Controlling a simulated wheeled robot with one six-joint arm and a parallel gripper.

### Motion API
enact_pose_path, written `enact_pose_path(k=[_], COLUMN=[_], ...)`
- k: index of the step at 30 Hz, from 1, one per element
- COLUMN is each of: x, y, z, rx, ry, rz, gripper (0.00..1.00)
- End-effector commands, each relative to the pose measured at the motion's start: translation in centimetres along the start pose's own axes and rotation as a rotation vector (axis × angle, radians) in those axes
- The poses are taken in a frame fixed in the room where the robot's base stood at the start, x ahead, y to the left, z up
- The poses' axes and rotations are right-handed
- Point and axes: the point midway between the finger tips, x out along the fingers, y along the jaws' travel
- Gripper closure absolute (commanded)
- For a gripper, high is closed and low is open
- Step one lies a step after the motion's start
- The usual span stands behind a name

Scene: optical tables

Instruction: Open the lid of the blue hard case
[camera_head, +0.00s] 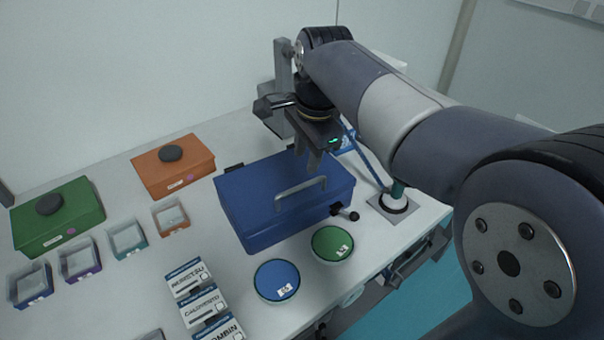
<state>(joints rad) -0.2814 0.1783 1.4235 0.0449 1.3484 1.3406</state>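The blue hard case (250,205) sits on the white table in the middle of the view with its lid down. A grey bar handle (301,190) stands on its lid. A small dark latch or knob (344,213) sticks out at its right front side. My gripper (308,160) points down over the back part of the lid, behind the handle. Its two fingers look a little apart with nothing between them. Whether the fingertips touch the lid cannot be told. My arm reaches in from the right and hides what lies behind it.
An orange box (174,170) and a green box (60,219) stand to the left. Small open bins (128,240) stand before them. A blue disc (276,281), a green disc (332,244) and labelled cartons (190,279) lie in front.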

Motion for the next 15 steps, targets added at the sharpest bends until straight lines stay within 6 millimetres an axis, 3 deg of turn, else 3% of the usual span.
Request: enact_pose_path(k=[6,15], x=[4.5,8.1], y=[0.1,0.1], z=[0.0,0.0], rx=[-0.002,-0.003], ry=[-0.002,-0.001], rz=[0.005,0.0], gripper=[0.67,0.67])
